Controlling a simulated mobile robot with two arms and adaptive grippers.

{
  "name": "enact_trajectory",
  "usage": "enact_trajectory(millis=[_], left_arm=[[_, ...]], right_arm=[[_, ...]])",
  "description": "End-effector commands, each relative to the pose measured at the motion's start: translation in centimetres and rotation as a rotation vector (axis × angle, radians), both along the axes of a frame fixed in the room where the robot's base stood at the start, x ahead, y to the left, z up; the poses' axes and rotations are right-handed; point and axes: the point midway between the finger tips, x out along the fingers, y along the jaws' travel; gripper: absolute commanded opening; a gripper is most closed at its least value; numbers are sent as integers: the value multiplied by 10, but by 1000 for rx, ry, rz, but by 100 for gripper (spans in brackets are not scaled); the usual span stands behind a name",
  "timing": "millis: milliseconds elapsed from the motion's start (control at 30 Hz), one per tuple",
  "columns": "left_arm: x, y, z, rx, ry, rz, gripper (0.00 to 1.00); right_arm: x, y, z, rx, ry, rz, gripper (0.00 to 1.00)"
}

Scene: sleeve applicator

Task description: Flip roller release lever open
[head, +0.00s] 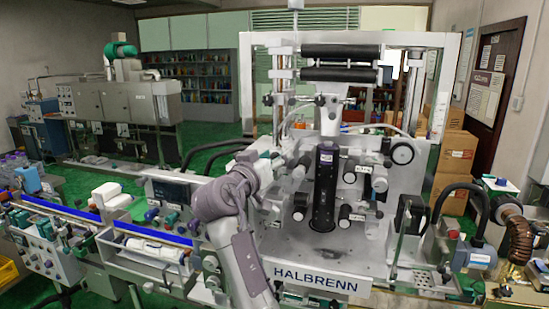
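The sleeve applicator (340,262) stands in the middle of the head view, with a HALBRENN label on its front. Two black rollers (340,51) lie across its top, and a dark vertical column (325,185) stands at its centre. I cannot clearly pick out the roller release lever among the small knobs and rollers around this column. My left gripper is not in view.
A hose (470,189) and a motor (476,257) stand at the right. Cardboard boxes (456,153) are stacked behind. Green floor shows at the back left.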

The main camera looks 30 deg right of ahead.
Motion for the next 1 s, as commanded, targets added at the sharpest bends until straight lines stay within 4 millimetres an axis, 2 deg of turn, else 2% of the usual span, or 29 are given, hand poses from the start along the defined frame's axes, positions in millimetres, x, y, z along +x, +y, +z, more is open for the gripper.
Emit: enact_trajectory(millis=[267, 367, 700, 833, 1000], left_arm=[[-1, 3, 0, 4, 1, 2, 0], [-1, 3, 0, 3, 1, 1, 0], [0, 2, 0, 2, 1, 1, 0], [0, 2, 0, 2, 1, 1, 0], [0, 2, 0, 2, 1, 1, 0]], right_arm=[[-3, 7, 0, 0, -2, 1, 51], [-10, 19, -2, 2, 0, 3, 51], [-45, 80, -5, 3, 1, 3, 51], [-54, 95, -6, 1, 1, 2, 51], [-59, 103, -6, 0, 1, 0, 51]])
